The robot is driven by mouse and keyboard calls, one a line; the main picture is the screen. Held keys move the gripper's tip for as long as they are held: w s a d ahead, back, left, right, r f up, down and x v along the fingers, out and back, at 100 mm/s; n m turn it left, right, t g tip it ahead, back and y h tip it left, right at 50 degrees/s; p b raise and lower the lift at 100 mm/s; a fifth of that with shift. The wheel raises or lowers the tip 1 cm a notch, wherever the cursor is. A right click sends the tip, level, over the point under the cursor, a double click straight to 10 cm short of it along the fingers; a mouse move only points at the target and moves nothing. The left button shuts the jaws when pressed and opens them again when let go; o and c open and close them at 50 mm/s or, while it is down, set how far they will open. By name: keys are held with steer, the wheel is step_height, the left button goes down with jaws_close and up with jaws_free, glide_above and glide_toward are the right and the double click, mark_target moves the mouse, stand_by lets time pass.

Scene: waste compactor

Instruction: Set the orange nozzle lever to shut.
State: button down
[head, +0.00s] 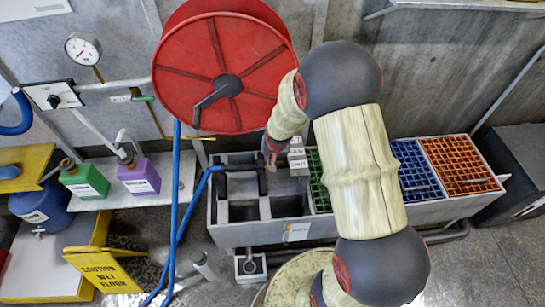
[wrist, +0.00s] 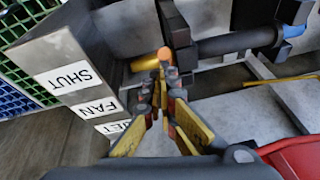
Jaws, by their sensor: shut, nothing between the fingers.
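The orange lever tip (wrist: 165,53) shows in the wrist view as a small round knob just beyond my fingertips. It is at the black nozzle body (wrist: 232,43). My gripper (wrist: 162,84) is shut, with its fingertips close to the knob; I cannot tell whether they touch. A grey label block (wrist: 60,50) stands left of the fingers, with white labels reading SHUT (wrist: 70,77), FAN (wrist: 98,107) and a third, partly hidden one. In the head view, my gripper (head: 274,152) is over the trough by the label block (head: 297,158). The lever is not clear there.
A grey trough (head: 270,234) runs below, with green (head: 318,180), blue (head: 415,170) and orange (head: 457,165) grates. A red hose reel (head: 185,70) hangs behind, with a blue hose (head: 176,200) leading down. A yellow wet-floor sign (head: 103,270) stands at left.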

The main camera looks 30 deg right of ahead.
steer(key=shift+s+a+f, duration=0.1)
steer(key=shift+s+a, duration=0.05)
steer(key=shift+s, duration=0.15)
steer(key=shift+w+d+p, duration=0.3)
steer(key=shift+w, duration=0.4)
steer(key=shift+w+d+r, duration=0.1)
steer(key=shift+w+r, duration=0.1)
steer(key=shift+r, duration=0.2)
steer(key=w+d+p+v, duration=0.1)
steer(key=p+v, duration=0.4)
steer(key=v, duration=0.5)
steer(key=shift+d+r, duration=0.15)
steer(key=shift+r, duration=0.6)
steer(key=shift+w, duration=0.1)
